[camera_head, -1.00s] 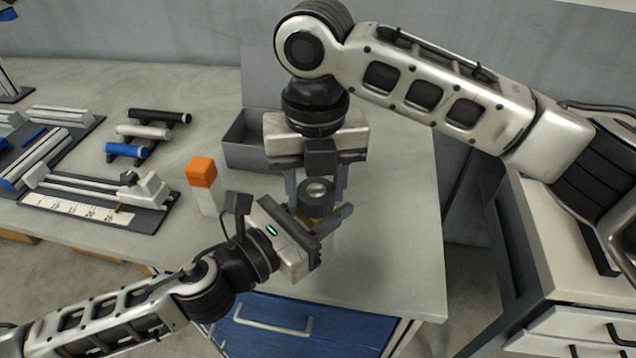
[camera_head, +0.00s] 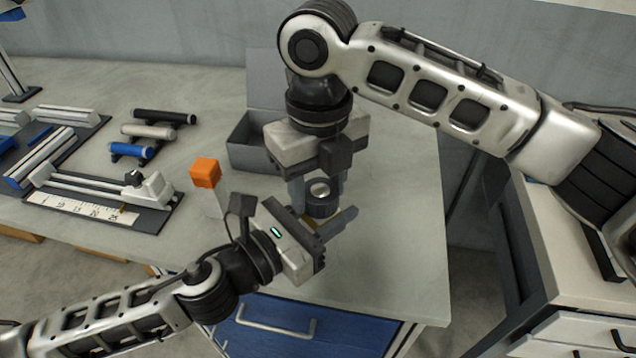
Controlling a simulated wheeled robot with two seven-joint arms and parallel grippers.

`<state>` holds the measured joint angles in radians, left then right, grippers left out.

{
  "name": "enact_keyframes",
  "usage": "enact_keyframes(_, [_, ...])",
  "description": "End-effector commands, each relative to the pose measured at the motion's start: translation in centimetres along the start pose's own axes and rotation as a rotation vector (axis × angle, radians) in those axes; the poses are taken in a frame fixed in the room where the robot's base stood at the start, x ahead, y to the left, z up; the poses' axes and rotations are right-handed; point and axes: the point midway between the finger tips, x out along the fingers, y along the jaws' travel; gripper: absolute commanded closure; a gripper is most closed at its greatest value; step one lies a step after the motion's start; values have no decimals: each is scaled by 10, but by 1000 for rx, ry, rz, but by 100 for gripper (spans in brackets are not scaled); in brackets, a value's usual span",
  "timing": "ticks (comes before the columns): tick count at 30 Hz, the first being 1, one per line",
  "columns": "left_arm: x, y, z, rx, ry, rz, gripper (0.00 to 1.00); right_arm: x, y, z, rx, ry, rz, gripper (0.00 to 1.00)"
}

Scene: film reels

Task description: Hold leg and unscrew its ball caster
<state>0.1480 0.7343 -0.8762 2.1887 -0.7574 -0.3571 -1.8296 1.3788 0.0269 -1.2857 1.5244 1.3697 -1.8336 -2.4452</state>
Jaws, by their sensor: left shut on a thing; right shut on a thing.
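The ball caster (camera_head: 321,198) is a dark ring with a shiny ball on top, upright between the fingers of my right gripper (camera_head: 318,192). My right gripper comes down from above and is shut on the caster. My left gripper (camera_head: 328,228) reaches in from the lower left, just below the caster, and is shut on the leg. The leg is almost wholly hidden behind the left gripper's fingers and the caster; only a small brownish bit shows near the fingers.
An open grey box (camera_head: 248,146) stands behind the grippers. An orange-topped white block (camera_head: 205,173) is left of them. Several rollers (camera_head: 150,132) and a ruler fixture (camera_head: 95,208) lie farther left. The tabletop (camera_head: 395,220) to the right is clear.

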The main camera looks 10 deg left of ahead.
Motion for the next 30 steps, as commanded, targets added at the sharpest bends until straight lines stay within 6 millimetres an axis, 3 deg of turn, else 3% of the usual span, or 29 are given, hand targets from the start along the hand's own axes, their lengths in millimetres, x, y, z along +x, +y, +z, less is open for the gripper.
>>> enact_keyframes(15, [0, -1, 0, -1, 0, -4, 100, -19, 0, 1, 2, -6, -1, 83])
enact_keyframes(30, [0, 0, 0, 1, 0, 0, 100, -26, 0, 1, 0, -3, -1, 83])
